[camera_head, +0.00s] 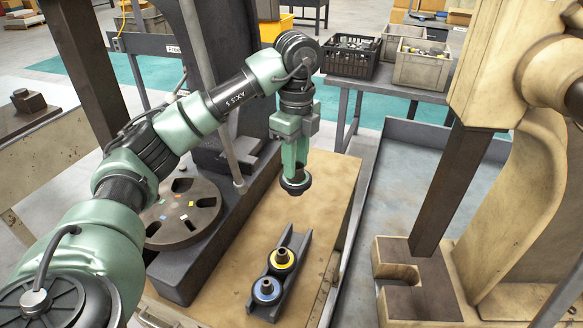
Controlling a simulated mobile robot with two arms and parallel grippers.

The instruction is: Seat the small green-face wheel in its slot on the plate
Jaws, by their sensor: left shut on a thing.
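My left gripper (296,172) is shut on a small dark wheel (295,186), held above the wooden bench top, beyond the rack. The colour of this wheel's face cannot be made out. The round grey plate (170,236) lies on the press base to the left of the gripper, with dark slots around its rim and small coloured marks near its middle. My forearm passes over its near left side and hides part of it. My right gripper is not in view.
A dark rack (305,240) on the wooden bench (335,185) holds a yellow-face wheel (282,258) and a blue-face wheel (267,289); its far end is empty. The press column (222,60) rises behind the plate. A pale press (510,200) stands at the right.

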